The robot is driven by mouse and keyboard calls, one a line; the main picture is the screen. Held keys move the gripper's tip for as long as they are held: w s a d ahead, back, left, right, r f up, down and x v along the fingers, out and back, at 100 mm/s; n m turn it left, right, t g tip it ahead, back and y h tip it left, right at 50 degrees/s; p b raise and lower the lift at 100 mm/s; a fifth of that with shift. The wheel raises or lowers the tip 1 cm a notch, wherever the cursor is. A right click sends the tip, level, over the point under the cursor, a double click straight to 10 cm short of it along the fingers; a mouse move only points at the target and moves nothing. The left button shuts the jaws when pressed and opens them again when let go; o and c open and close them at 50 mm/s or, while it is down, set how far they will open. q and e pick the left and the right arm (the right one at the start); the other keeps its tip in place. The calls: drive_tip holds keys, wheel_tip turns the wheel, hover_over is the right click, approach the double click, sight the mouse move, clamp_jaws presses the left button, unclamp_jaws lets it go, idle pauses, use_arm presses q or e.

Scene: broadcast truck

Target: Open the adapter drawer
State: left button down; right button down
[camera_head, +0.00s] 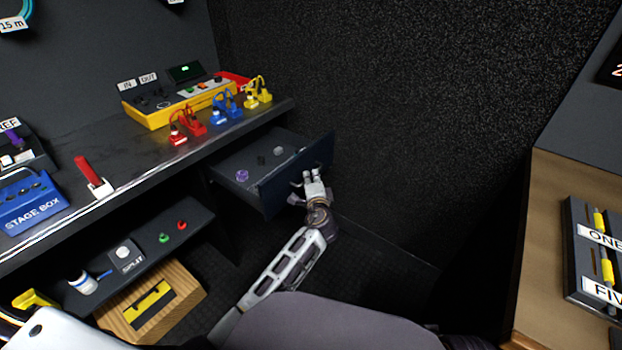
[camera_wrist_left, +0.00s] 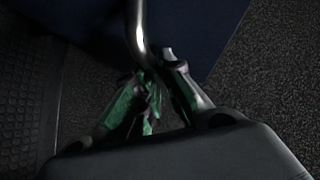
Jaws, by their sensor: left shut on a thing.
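The adapter drawer (camera_head: 290,179) is a dark blue-grey drawer under the right end of the desk, and it stands pulled out. Inside lie a purple adapter (camera_head: 242,175) and a few small dark and grey pieces (camera_head: 277,151). My left gripper (camera_head: 309,180) is at the drawer's front and shut on its handle. In the left wrist view the curved metal handle (camera_wrist_left: 137,30) runs down between the green-padded fingers (camera_wrist_left: 155,90), against the blue drawer front (camera_wrist_left: 90,25). The exact contact is partly hidden by the fingers. My right gripper is not in view.
The desk above holds a yellow console (camera_head: 175,106) and red, blue (camera_head: 226,106) and yellow plugs. A lower shelf (camera_head: 190,213) and a wooden box (camera_head: 180,291) stand at left. A wooden counter (camera_head: 545,220) is at right. Open floor lies before the drawer.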

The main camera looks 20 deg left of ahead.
use_arm(q)
drive_tip(key=c, duration=1.5)
unclamp_jaws()
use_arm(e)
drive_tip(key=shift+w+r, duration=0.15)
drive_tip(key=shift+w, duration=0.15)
